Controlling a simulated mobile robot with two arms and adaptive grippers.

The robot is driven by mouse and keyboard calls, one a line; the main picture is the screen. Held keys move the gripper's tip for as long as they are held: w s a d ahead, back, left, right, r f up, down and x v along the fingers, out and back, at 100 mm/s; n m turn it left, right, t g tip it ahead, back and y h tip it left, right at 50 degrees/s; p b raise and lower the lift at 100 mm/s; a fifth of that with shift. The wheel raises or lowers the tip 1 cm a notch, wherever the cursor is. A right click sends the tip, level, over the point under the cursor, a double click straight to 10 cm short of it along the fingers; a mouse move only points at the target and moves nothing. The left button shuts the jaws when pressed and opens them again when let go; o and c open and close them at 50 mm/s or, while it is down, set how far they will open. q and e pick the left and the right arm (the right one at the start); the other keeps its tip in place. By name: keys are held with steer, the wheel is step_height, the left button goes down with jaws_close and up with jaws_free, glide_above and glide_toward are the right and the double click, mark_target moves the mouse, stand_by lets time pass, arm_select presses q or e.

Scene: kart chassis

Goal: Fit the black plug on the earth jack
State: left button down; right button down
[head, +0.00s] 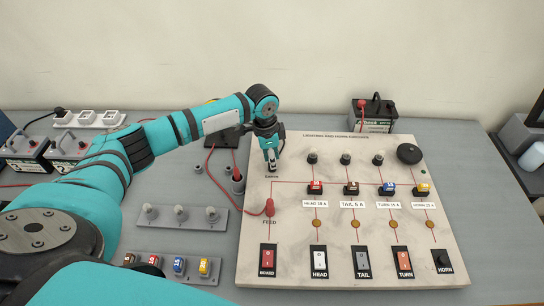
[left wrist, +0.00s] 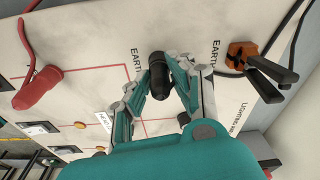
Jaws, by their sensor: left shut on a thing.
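My left gripper (head: 272,162) is over the top left of the circuit board, just above the EARTH label. In the left wrist view the gripper (left wrist: 158,80) is shut on the black plug (left wrist: 158,68), which sits between the two fingertips. The plug is by the EARTH lettering on the board (left wrist: 95,35). The earth jack is hidden under the plug and fingers, and I cannot tell whether the plug is seated on it. My right gripper is not in view.
A red plug (head: 269,207) with a red lead stands at FEED. The board (head: 290,230) carries fuses, lamps and rocker switches. A battery (head: 375,115) stands behind it. A grey lamp rack (head: 180,224) is at left. The left wrist view shows an orange clamp (left wrist: 240,53).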

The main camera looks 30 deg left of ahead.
arm_select(q)
steer(key=shift+f, duration=0.1)
steer(key=c, duration=1.1)
jaws_free()
steer(key=shift+o, duration=0.2)
step_height(320, 180, up, 12)
steer(key=a, duration=0.1)
steer(key=shift+s, duration=0.45)
